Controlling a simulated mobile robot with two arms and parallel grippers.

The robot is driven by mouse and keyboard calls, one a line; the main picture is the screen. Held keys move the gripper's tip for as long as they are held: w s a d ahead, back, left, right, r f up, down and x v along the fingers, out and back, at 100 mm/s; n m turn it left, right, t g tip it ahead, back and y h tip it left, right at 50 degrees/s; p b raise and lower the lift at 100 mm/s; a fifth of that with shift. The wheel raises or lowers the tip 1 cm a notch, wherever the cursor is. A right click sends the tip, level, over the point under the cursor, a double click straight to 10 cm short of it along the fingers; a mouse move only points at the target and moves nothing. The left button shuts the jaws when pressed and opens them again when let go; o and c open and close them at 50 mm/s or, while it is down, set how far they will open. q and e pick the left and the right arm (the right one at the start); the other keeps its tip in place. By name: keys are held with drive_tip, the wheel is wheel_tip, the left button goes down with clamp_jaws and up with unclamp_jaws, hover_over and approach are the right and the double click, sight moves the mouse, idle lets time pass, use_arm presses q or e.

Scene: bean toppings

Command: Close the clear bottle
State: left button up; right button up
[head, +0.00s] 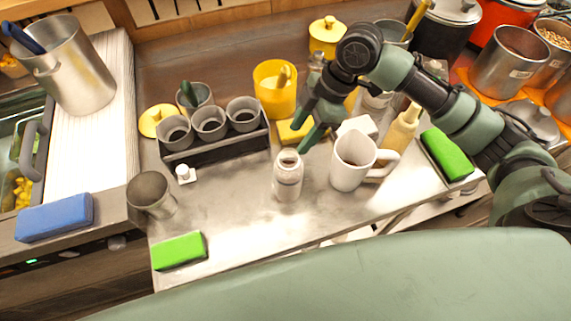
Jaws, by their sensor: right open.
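The clear bottle (288,182) stands upright on the metal counter near the middle, its round mouth uncovered at the top. A small white cap-like piece (184,174) sits on the counter to the left of it, in front of the grey cup rack. My right gripper (309,122) comes in from the right, with its dark green fingers pointing down and left. It is open and empty, just above and behind the bottle's mouth; I cannot tell whether a finger touches the bottle. My left gripper is not in view.
A white mug (352,160) stands close right of the bottle. The rack (215,146) of grey cups is behind left. A metal cup (151,194) and green sponge (179,251) are at left front. A yellow container (275,90) stands behind.

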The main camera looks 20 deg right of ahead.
drive_tip(key=shift+f, duration=0.35)
drive_tip(key=shift+x, duration=1.25)
drive_tip(key=shift+p+x, duration=0.75)
drive_tip(key=shift+x, duration=1.9)
drive_tip(key=c, duration=1.1)
